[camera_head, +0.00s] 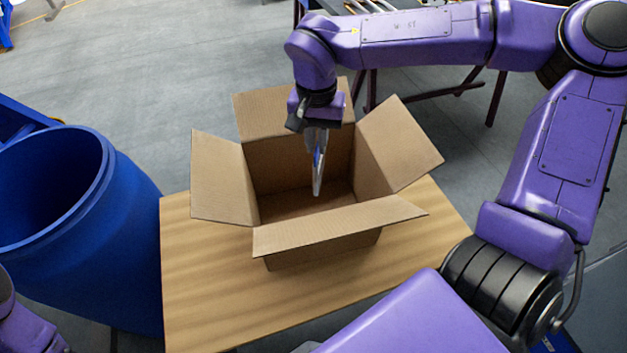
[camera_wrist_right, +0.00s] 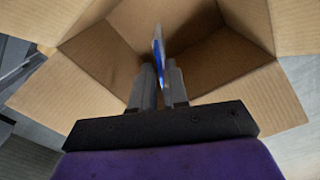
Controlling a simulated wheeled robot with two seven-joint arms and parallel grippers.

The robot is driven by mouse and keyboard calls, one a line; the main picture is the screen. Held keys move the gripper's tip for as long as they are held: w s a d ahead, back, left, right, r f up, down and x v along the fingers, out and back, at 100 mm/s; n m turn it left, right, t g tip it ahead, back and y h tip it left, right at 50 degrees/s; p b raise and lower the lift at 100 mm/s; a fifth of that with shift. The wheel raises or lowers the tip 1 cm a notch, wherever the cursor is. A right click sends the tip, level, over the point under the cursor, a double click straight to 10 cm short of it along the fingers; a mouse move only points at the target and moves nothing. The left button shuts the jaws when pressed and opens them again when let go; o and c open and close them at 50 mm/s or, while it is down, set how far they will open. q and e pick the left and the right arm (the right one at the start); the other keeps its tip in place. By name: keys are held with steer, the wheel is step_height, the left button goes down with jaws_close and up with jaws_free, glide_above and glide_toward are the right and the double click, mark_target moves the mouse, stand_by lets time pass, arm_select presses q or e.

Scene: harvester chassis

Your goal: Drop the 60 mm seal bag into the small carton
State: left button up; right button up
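The small carton (camera_head: 318,232) is an open brown cardboard box with its flaps spread, standing on a wooden table. My right gripper (camera_head: 317,140) is above the carton's opening, pointing down, and is shut on the seal bag. The seal bag (camera_head: 318,170) is a thin, pale and blue piece seen nearly edge-on, hanging between the fingers over the carton's inside. In the right wrist view the bag (camera_wrist_right: 158,50) shows between the fingers of the gripper (camera_wrist_right: 159,80), with the carton's inner walls (camera_wrist_right: 215,60) around it. My left gripper is not in view.
The wooden table (camera_head: 200,290) has bare room left and in front of the carton. A blue barrel (camera_head: 120,240) stands close at the table's left. A dark-legged table (camera_head: 440,88) is behind. Grey floor (camera_head: 150,60) lies around.

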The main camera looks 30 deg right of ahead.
steer(key=shift+o, duration=0.9)
steer(key=shift+w+r, duration=0.1)
steer(key=shift+r, duration=0.3)
step_height(320, 180, up, 10)
steer(key=shift+f+b, duration=0.15)
steer(key=shift+b, duration=0.2)
